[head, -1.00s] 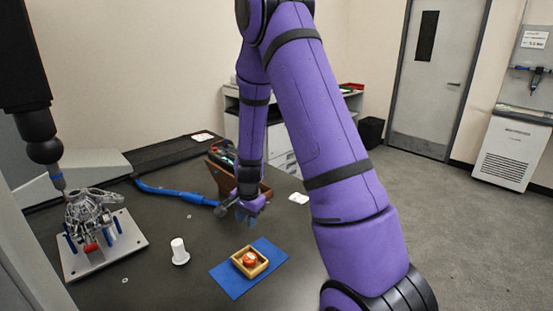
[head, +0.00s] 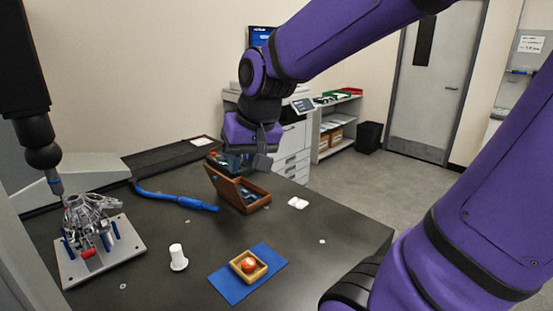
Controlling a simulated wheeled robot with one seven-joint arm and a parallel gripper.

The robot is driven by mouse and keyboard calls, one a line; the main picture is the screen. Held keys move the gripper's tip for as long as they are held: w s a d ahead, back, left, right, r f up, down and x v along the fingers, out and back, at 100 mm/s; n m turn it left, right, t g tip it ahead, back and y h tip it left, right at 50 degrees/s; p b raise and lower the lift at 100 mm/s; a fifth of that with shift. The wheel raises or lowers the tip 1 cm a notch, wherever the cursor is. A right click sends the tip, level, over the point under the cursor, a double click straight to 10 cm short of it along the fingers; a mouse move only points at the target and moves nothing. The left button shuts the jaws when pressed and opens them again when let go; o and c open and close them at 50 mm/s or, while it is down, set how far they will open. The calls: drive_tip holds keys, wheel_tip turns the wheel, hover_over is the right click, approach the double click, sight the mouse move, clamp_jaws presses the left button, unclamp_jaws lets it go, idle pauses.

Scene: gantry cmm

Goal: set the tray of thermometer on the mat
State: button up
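A small light-wood tray (head: 235,266) sits on the blue mat (head: 229,289), near its middle, slightly angled. A round orange-red thing (head: 249,265), apparently the thermometer, lies inside the tray. My gripper (head: 247,163) is away from the tray, farther back, above the open brown wooden case (head: 254,204). Nothing is seen held in it. Its fingers are small and dark, and their gap is unclear.
A white spool-like piece (head: 178,257) stands left of the mat. A metal fixture plate (head: 120,258) with a casting stands under the black probe column (head: 40,135).

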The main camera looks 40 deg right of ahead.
drive_tip(key=s+a+r+n+t, duration=0.1)
drive_tip(key=s+r+n, duration=0.2)
drive_tip(key=s, duration=0.7)
drive_tip(key=shift+s+r+n+h, duration=0.15)
drive_tip(key=shift+r+n+h, duration=0.2)
drive_tip(key=shift+r, duration=0.2)
idle(1.2)
